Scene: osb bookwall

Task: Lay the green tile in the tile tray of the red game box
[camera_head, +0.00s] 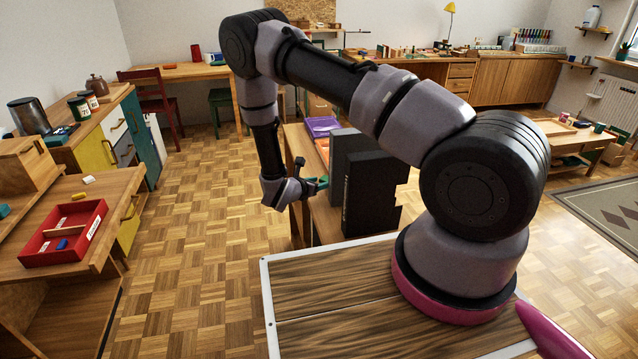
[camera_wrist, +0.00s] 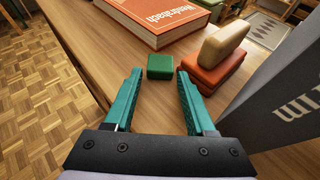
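The green tile (camera_wrist: 160,66) lies on a wooden table top in the wrist view. My gripper (camera_wrist: 159,80) is open, its two teal fingers pointing at the tile, which shows just beyond and between the fingertips. I cannot tell the exact gap. In the head view my gripper (camera_head: 322,182) is beside large dark upright boards, and the tile is not visible there. The red game box (camera_head: 38,257) sits open on a wooden bench at the far left, divided inside, with a blue piece (camera_head: 62,244) in its near part.
A red book (camera_wrist: 150,25) lies behind the tile. A cream block (camera_wrist: 224,44) rests on reddish blocks (camera_wrist: 212,74) to its right. A dark lettered board (camera_wrist: 285,100) stands close on the right. Open parquet floor (camera_head: 190,230) separates this table from the game box's bench.

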